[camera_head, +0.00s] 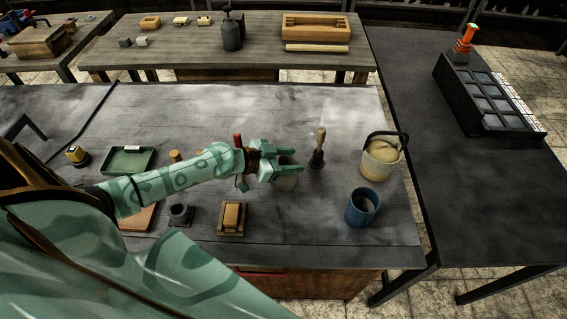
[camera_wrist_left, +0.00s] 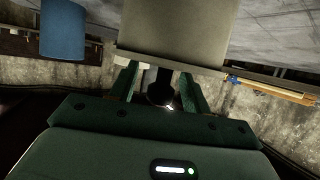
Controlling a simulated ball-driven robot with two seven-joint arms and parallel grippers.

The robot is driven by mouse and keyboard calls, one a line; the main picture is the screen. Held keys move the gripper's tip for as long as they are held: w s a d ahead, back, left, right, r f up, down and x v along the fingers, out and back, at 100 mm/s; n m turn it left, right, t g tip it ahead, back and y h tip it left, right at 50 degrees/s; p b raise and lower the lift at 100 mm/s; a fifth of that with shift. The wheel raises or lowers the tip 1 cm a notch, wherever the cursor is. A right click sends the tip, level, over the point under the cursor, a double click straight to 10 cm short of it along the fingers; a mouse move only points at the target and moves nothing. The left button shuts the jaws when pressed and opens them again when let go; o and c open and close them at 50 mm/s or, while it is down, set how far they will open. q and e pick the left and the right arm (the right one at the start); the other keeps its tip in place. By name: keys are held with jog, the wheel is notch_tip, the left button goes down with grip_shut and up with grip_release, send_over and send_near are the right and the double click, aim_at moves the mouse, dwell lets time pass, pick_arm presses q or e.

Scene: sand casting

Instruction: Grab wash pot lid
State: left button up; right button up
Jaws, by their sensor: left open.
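My left gripper (camera_head: 296,160) is open over the middle of the grey table. A grey pot (camera_head: 287,183) stands just below it and is partly hidden by the fingers. In the left wrist view the picture looks upside down. There a beige-grey pot (camera_wrist_left: 178,28) fills the top, with a flat lid rim (camera_wrist_left: 205,68) along its end. A dark knob (camera_wrist_left: 158,86) of the lid sits between the two fingers of the gripper (camera_wrist_left: 160,80). I cannot tell whether either finger touches it. My right gripper is not in view.
A brush (camera_head: 319,150) with a wooden handle stands close to the right of the gripper. A pale bucket (camera_head: 378,163) and a blue cup (camera_head: 362,210) are further right. A tan block on a tray (camera_head: 231,232) and a dark small pot (camera_head: 181,216) lie in front. The table's back is clear.

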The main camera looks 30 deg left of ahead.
pick_arm(q)
grip_shut()
